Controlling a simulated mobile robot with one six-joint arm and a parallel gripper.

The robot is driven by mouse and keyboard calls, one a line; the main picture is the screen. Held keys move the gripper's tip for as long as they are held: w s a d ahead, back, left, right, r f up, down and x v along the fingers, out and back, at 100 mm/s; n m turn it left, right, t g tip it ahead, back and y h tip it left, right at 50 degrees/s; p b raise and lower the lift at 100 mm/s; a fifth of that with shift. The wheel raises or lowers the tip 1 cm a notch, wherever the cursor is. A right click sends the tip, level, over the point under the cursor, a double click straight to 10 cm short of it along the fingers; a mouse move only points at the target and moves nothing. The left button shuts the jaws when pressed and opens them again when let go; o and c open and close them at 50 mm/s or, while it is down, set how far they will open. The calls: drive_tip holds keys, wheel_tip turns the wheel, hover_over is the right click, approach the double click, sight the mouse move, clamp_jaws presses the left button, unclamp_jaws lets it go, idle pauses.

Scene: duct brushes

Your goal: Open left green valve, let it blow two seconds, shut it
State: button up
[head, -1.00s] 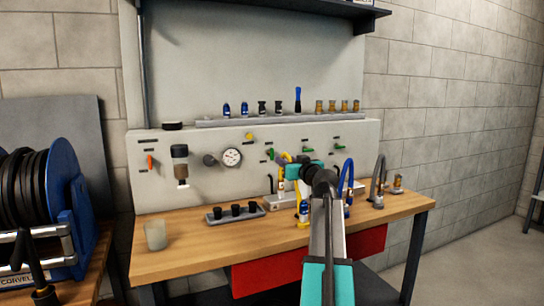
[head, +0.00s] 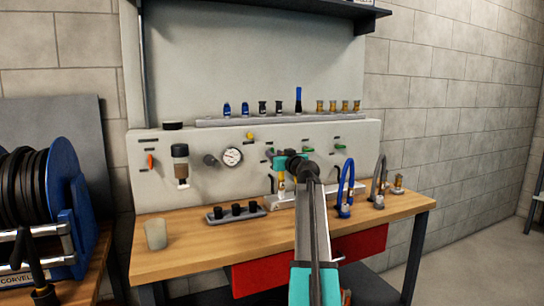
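The panel (head: 200,195) above the workbench carries a row of valves with green handles. The left green valve (head: 270,153) is at my gripper's left side and partly hidden by it. Two more green handles show to the right, a middle one (head: 308,150) and a right one (head: 340,147). My gripper (head: 279,162) is up against the panel at the left green valve. Its fingers are too small and hidden to tell whether they are open or touch the handle. The handle's angle is also unclear.
An orange handle (head: 150,161), a gauge (head: 232,156) and a yellow knob (head: 250,135) sit left on the panel. The front left bench is clear.

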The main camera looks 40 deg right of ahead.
drive_tip(key=shift+x, duration=0.95)
